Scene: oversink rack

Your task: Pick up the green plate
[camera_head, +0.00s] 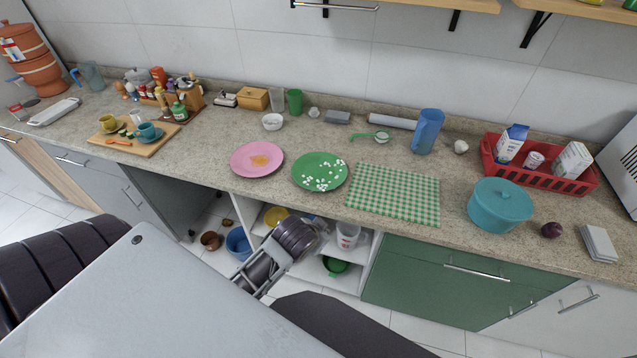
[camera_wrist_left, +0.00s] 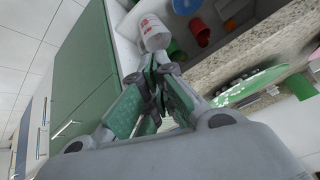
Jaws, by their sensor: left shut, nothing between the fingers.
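The green plate (camera_head: 316,163) lies on the counter between the pink plate and the checked cloth, with several small white pieces on it. It also shows edge-on in the left wrist view (camera_wrist_left: 248,94), to the right of my gripper. My left gripper (camera_wrist_left: 162,66) is shut and empty, its fingers together, apart from the plate. In the head view my dark left wrist is in front of the open shelf below the counter edge, lower than the plate, and its fingers are hard to make out. My right gripper is not in view.
The pink plate (camera_head: 257,159) is left of the green plate, and the green checked cloth (camera_head: 394,194) is right of it. The counter edge (camera_head: 300,206) lies between my arm and the plate.

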